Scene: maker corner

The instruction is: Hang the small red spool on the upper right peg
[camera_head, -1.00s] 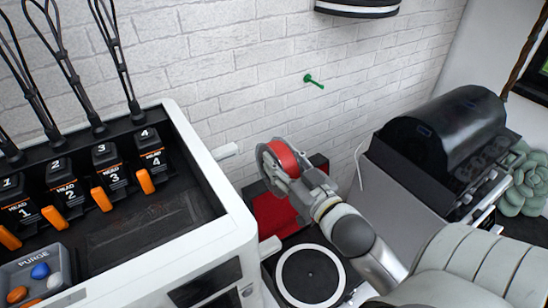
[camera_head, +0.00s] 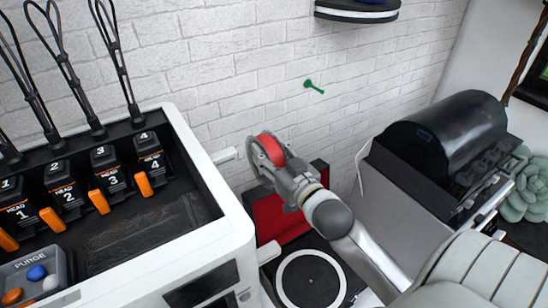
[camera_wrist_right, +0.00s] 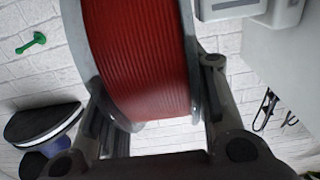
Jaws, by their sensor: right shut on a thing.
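The red spool (camera_head: 272,149) has grey flanges and is held on edge in my right gripper (camera_head: 283,168), in the air in front of the brick wall. In the right wrist view the spool (camera_wrist_right: 138,55) fills the space between the two fingers of the gripper (camera_wrist_right: 153,88). A green peg (camera_head: 314,87) sticks out of the wall, above and right of the spool and bare; it also shows in the right wrist view (camera_wrist_right: 31,43). A white peg (camera_head: 224,155) juts from the printer's side, left of the spool, and a second white peg (camera_head: 268,252) is lower.
A white printer (camera_head: 205,185) with numbered heads stands at left. A dark round shelf (camera_head: 357,11) is on the wall above. A red-and-black box (camera_head: 282,218) and a turntable-like disc (camera_head: 311,280) lie below. A black-hooded machine (camera_head: 440,135) stands at right.

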